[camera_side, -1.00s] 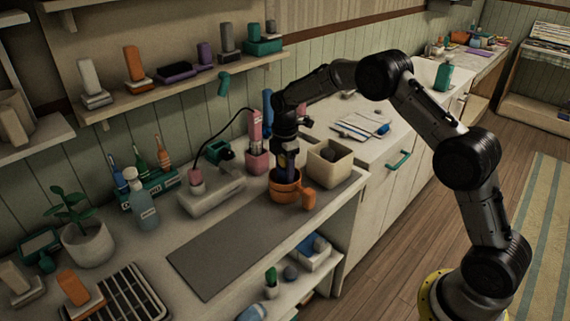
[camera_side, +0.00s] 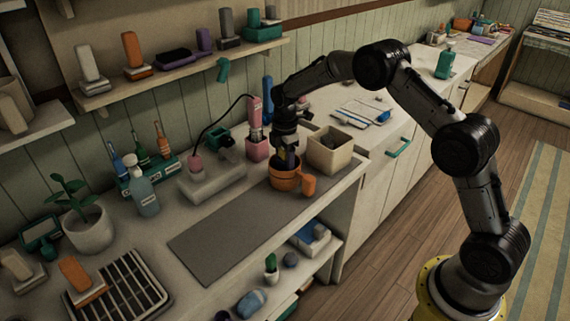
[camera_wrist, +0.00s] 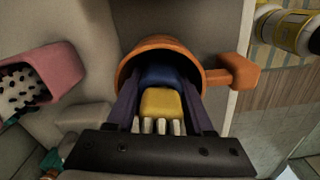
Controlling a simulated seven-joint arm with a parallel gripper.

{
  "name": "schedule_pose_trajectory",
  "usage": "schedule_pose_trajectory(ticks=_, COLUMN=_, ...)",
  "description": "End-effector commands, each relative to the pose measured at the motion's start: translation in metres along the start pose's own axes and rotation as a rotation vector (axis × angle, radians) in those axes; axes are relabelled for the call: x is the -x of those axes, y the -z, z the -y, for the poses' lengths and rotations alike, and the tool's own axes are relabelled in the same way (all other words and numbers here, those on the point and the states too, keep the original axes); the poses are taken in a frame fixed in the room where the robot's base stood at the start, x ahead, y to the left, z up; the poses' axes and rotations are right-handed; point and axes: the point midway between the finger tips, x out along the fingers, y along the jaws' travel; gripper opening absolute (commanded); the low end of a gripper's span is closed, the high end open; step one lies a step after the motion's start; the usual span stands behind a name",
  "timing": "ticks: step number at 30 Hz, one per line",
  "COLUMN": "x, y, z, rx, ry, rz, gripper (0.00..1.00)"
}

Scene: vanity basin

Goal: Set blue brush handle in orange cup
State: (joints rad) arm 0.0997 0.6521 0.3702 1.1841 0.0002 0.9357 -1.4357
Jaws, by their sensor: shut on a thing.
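The orange cup (camera_side: 284,181) stands upright on the counter by the far right end of the grey mat, its handle toward the right. My gripper (camera_side: 287,161) points down into the cup's mouth. In the wrist view my gripper (camera_wrist: 161,105) is shut on the brush, one dark finger on each side. The brush has a blue handle (camera_wrist: 160,76), a yellow part (camera_wrist: 162,102) and pale bristles toward the camera. The blue part is inside the orange cup rim (camera_wrist: 160,42). The handle's lower end is hidden, so contact with the cup's bottom cannot be told.
A beige square bin (camera_side: 329,152) stands close right of the cup. A pink holder (camera_side: 257,148) with a pink item is behind it. A pale block with a cable (camera_side: 212,184) is at left. The grey mat (camera_side: 225,240) is clear.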

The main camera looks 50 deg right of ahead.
Motion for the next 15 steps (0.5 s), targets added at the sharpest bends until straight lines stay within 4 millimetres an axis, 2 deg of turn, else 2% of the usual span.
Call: schedule_pose_trajectory(ticks=15, x=-0.0060, y=0.0001, z=-0.0008, rx=0.000, ry=-0.002, rz=0.000, gripper=0.00)
